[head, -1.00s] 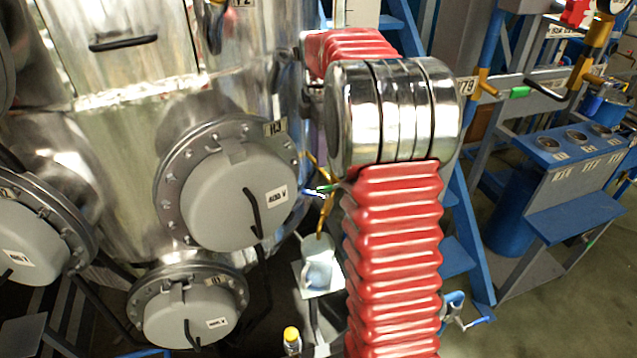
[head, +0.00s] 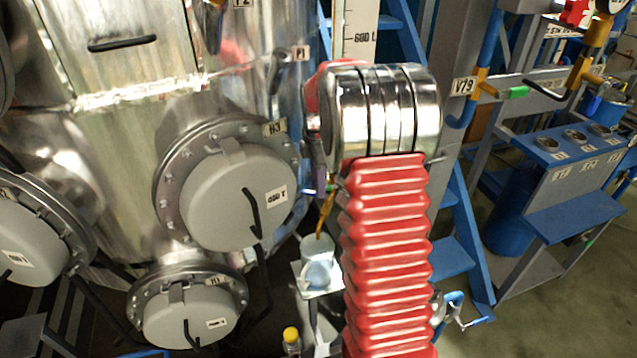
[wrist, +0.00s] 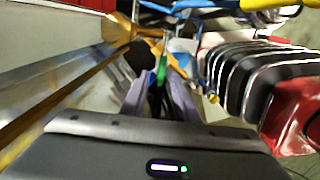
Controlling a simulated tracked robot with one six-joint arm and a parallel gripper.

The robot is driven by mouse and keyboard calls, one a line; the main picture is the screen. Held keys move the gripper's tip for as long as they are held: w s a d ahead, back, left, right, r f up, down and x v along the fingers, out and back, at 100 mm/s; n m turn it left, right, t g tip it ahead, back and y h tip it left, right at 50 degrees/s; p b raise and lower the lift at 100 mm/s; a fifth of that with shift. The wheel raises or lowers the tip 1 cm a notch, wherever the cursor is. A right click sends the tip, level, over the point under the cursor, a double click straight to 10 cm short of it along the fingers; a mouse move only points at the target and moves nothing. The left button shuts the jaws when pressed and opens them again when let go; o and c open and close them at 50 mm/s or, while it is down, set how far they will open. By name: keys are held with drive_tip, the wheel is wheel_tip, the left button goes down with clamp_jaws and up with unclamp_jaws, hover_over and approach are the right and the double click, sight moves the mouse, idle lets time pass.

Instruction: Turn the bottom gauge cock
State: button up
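The bottom gauge cock shows a small green part (head: 333,189) above a brass pipe (head: 326,214), just left of my red arm in the head view. Its green part also shows in the wrist view (wrist: 162,69), with brass fittings beyond it. My gripper (head: 319,178) is at the cock, mostly hidden behind my arm in the head view. In the wrist view, its two lavender fingers (wrist: 158,92) stand apart, with the green part between their tips. I cannot tell whether they touch it.
A pale cup (head: 318,250) stands below the brass pipe, and a yellow-capped bottle (head: 291,338) is lower down. The metal vessel with grey hatches (head: 228,197) is at left. A white level scale (head: 358,38) and blue stairs (head: 455,245) are behind my arm.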

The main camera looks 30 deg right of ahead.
drive_tip(key=shift+c, duration=0.7)
clamp_jaws()
idle(0.6)
